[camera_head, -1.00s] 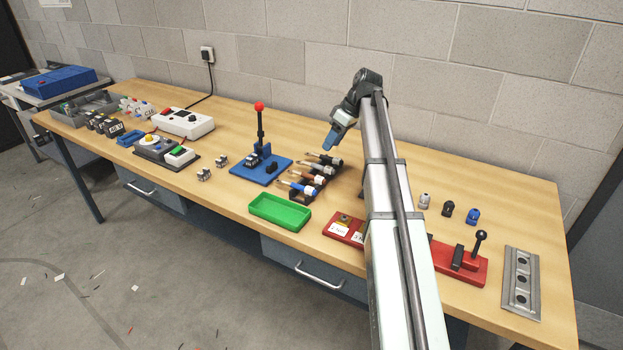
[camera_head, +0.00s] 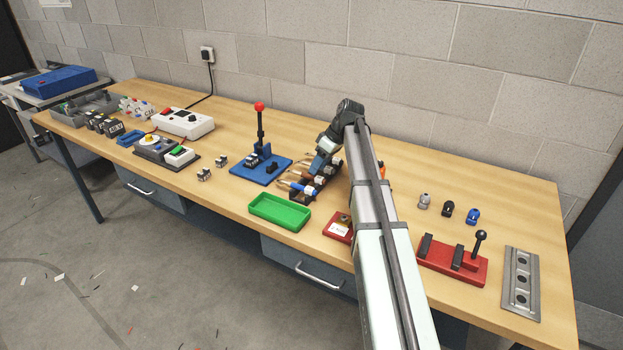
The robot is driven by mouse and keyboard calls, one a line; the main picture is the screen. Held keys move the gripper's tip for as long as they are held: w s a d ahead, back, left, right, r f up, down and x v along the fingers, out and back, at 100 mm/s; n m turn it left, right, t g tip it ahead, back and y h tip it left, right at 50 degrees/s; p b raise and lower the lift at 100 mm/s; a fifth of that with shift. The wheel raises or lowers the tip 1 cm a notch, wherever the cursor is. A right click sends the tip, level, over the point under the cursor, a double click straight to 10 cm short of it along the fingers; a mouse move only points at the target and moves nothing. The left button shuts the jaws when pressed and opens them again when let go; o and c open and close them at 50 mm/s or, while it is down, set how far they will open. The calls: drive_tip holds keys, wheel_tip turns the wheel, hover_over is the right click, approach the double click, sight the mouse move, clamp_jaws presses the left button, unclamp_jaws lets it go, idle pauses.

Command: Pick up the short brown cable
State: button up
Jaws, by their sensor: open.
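The short brown cable (camera_head: 298,178) lies in a dark rack on the bench, between the blue cable and a grey one. It is partly hidden by my gripper. My gripper (camera_head: 316,172) points down over the rack, close above the cables, and is open. I cannot tell whether its fingers are around the brown cable or only above it. The blue cable (camera_head: 304,190) lies in front, nearest the bench edge. The black and grey cables behind are mostly hidden by my gripper.
A blue base with an upright red-knobbed lever (camera_head: 260,130) stands just left of the rack. A green tray (camera_head: 280,211) sits in front. A red block (camera_head: 338,228) is at the front right, partly behind my arm. Bench behind the rack is clear.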

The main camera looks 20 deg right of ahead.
sight(312, 176)
drive_tip(key=shift+x, duration=1.9)
drive_tip(key=shift+r, duration=0.1)
clamp_jaws()
